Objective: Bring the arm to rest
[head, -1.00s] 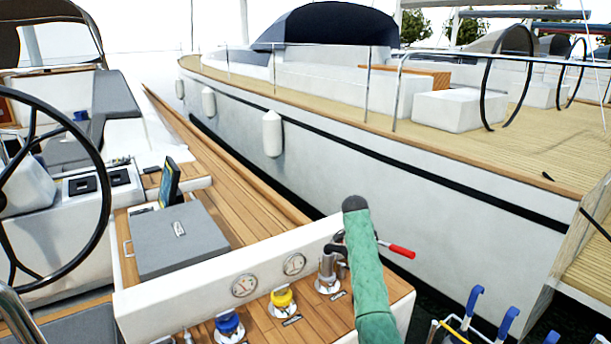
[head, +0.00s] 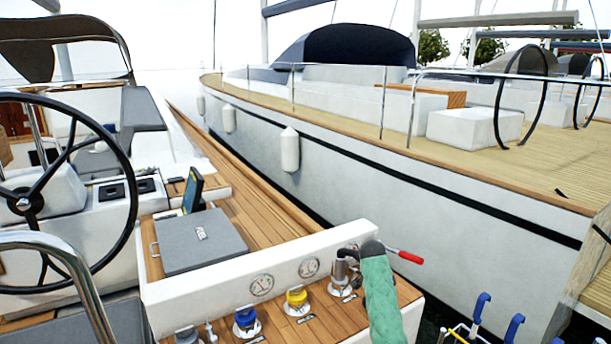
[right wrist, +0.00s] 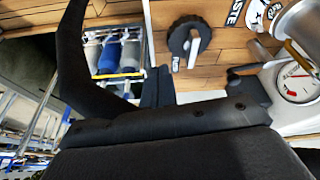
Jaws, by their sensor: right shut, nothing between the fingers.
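My right arm (head: 382,300), in a green sleeve, comes up from the bottom edge of the head view over the right end of the teak console. Its dark end is beside a silver fitting (head: 342,275); the arm hides what lies behind it, and the fingers cannot be made out there. In the right wrist view my right gripper (right wrist: 157,88) is shut and empty, its dark fingers pointing up the picture over the teak. My left gripper is in neither view.
A yellow-topped fitting (head: 297,298) and a blue-topped one (head: 246,320) stand on the console. A red-tipped handle (head: 405,256) juts out right of my arm. Blue-handled tools (head: 480,305) stand at lower right. A steering wheel (head: 60,190) is at left; a grey box (head: 200,240) lies behind the console.

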